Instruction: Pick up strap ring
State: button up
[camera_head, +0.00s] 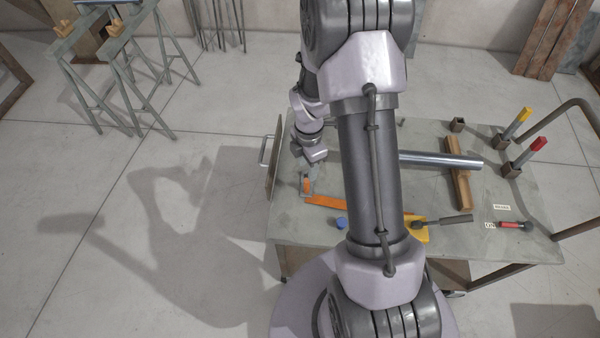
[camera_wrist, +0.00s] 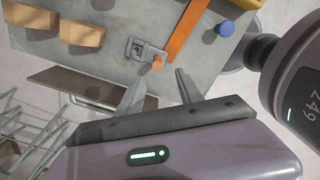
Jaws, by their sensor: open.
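A small grey fitting (camera_wrist: 136,48) with a dark ring-like opening lies on the grey table, with a short orange round-ended piece (camera_wrist: 157,62) at its lower right end. This looks like the strap ring, but I cannot be certain. A long flat orange strip (camera_wrist: 185,35) lies close to its right in the wrist view; the strip also shows in the head view (camera_head: 334,205). My gripper (camera_wrist: 160,76) is open and empty, its two fingers apart, with the orange piece just beyond the gap between the fingertips. In the head view my gripper hangs over the table's left end.
A blue round cap (camera_wrist: 225,28) lies right of the strip. Wooden blocks (camera_wrist: 82,33) stand at the wrist view's upper left. A metal tube (camera_head: 440,159), a wooden bar (camera_head: 458,187) and red- and yellow-handled tools (camera_head: 538,143) occupy the table's right side (camera_head: 470,245).

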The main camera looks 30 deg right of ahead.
aim_at(307, 186)
notch_tip(307, 186, down, 7)
jog(key=shift+f+b, duration=0.1)
jog(key=shift+b, duration=0.95)
jog(key=f+b, duration=0.1)
jog(key=f, duration=0.2)
jog(key=f+b, duration=0.1)
jog(key=f, duration=0.1)
jog(key=shift+w+d+f+b, duration=0.15)
jog(key=shift+w+d+b, duration=0.05)
jog(key=shift+w+b, duration=0.15)
grip_shut()
